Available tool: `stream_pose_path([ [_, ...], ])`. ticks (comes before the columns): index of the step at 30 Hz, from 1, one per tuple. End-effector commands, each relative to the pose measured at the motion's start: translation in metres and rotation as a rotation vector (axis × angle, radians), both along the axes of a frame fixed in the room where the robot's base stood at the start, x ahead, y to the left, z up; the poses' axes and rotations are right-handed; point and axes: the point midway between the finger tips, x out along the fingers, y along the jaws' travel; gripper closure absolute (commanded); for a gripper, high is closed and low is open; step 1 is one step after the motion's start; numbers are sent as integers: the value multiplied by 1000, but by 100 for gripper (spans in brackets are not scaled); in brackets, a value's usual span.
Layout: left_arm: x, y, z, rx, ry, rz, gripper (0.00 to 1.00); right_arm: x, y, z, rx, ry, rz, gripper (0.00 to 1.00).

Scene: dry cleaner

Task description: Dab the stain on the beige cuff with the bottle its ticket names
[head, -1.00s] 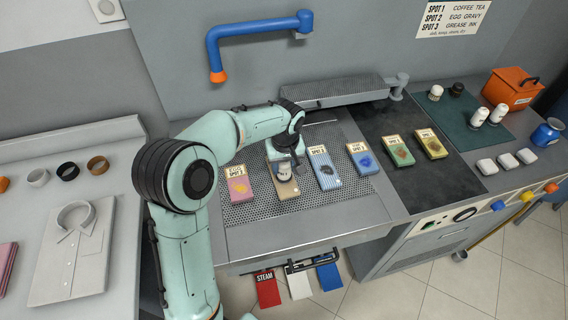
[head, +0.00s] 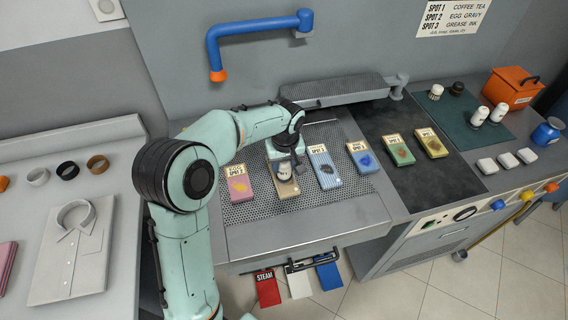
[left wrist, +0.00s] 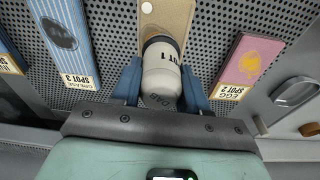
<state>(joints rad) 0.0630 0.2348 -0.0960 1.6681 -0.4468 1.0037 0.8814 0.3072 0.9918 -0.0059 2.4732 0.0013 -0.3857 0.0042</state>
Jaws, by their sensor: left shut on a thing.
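My left gripper (head: 285,163) is shut on a white bottle (head: 285,173) above the beige cuff (head: 290,193). In the left wrist view, the bottle (left wrist: 161,80) sits between the blue fingers of my gripper (left wrist: 160,88), its printed label ending in a 1. The bottle's dark end points toward the beige cuff (left wrist: 168,14), which has a pale button. I cannot tell whether bottle and cuff touch. The stain and the cuff's ticket are hidden behind the gripper and bottle. My right gripper is not in view.
A pink cuff (head: 238,184) and a blue striped cuff (head: 323,164) flank the beige one on the perforated board (head: 255,211). More cuffs lie to the right. Other bottles (head: 498,112) stand on the green mat (head: 462,127). A wall sign (head: 453,20) lists SPOT 1 coffee tea, SPOT 2 egg gravy, SPOT 3 grease ink.

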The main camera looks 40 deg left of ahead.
Motion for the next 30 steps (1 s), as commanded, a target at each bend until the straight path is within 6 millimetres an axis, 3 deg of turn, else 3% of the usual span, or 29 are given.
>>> stream_pose_path([
  [11, -1, 0, 1, -1, 5, 0, 87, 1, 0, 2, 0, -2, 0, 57],
  [30, 1, 0, 53, -1, -1, 0, 87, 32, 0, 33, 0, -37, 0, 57],
])
